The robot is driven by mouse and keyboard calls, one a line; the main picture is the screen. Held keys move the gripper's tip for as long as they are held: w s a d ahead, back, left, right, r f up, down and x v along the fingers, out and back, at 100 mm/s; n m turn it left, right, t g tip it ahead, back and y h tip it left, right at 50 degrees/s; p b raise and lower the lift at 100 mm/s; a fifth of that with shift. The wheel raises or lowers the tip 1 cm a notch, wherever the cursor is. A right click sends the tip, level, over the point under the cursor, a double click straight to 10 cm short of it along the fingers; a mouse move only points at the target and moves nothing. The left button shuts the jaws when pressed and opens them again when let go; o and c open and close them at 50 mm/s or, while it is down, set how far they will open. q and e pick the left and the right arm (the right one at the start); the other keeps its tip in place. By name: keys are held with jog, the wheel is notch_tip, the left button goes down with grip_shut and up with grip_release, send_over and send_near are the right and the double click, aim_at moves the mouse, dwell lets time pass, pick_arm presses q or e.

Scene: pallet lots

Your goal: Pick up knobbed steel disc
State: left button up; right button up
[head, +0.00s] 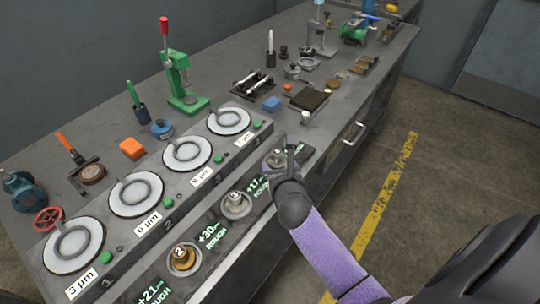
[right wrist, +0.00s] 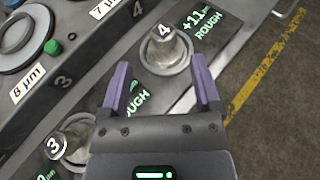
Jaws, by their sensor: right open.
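A knobbed steel disc marked 4 (right wrist: 166,52) sits in a round seat on the bench's front strip, beside a display reading ROUGH. My right gripper (right wrist: 160,66) is open and empty, its two purple fingers pointing toward this disc with the disc ahead and between them. In the head view the right gripper (head: 283,152) partly covers disc 4. A second knobbed steel disc marked 3 (head: 236,204) sits to its left; it also shows in the right wrist view (right wrist: 72,138). A brass knobbed disc marked 2 (head: 183,260) is further left. My left gripper is not in view.
Behind the discs is a raised row of round lapping plates (head: 187,152) with green buttons. Floor with a yellow line (head: 385,200) lies right of the bench.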

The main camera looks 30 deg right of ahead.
aim_at(278, 157)
jog(key=b+x, duration=0.1)
jog(key=x, duration=0.2)
jog(key=b+x, duration=0.1)
jog(key=x, duration=0.2)
jog(key=shift+s+d+f+b, duration=0.1)
jog(key=shift+d+f+b, duration=0.15)
jog(key=shift+b, duration=0.15)
jog(key=shift+w, duration=0.25)
jog(key=shift+r, duration=0.15)
grip_shut()
